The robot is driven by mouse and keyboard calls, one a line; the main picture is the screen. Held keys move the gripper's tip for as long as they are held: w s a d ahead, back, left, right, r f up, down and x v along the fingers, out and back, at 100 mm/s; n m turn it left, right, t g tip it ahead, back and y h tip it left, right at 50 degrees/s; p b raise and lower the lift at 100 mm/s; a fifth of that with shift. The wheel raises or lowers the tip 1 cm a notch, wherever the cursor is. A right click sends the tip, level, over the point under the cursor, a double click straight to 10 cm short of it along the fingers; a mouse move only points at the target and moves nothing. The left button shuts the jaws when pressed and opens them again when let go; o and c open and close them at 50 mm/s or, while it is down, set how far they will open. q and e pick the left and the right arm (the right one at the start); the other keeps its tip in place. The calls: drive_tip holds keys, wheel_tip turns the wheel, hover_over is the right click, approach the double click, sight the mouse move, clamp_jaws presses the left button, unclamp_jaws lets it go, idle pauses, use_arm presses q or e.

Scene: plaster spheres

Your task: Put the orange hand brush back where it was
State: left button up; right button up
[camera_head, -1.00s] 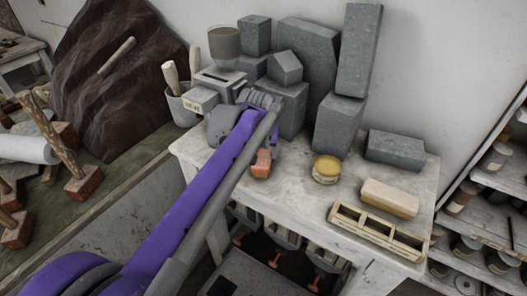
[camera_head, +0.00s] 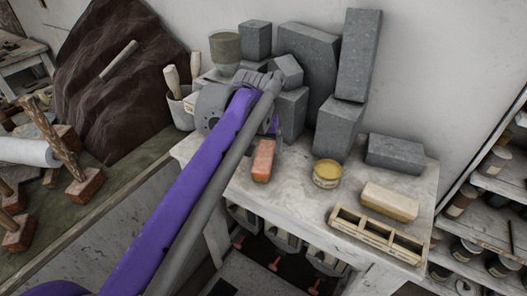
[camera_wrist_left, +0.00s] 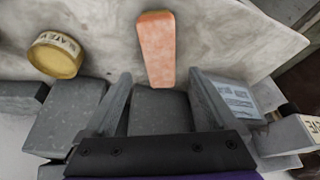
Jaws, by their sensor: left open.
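The orange hand brush (camera_head: 263,160) lies on the pale worktable (camera_head: 290,195), to the left of the round yellow tin. In the left wrist view the brush (camera_wrist_left: 156,48) shows in full, its near end close to the line between my fingertips. My left gripper (camera_wrist_left: 160,78) is open, with a finger on either side and nothing between them touching the brush. In the head view my left wrist and arm hide most of that gripper, which is just behind the brush. My right gripper is not in view.
Grey blocks (camera_head: 338,128) crowd the table's back. A yellow tin (camera_head: 327,174), a cream-topped block (camera_head: 390,201) and a wooden rack (camera_head: 377,235) stand to the right. A pot of tools (camera_head: 181,108) is left. The table's front middle is clear.

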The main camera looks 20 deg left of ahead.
use_arm(q)
drive_tip(key=v, duration=0.5)
drive_tip(key=s+d+f+m, duration=0.1)
drive_tip(key=s+d+f, duration=0.1)
drive_tip(key=s+f, duration=0.8)
drive_tip(key=s+d+f+m+t+h, duration=0.1)
drive_tip(key=s+d+f, duration=0.2)
drive_tip(key=s+f, duration=0.8)
wheel_tip(320, 180, down, 3)
drive_tip(key=shift+s+d+r+m, duration=0.25)
drive_tip(key=shift+d+m, duration=0.05)
drive_tip(key=shift+m, duration=0.1)
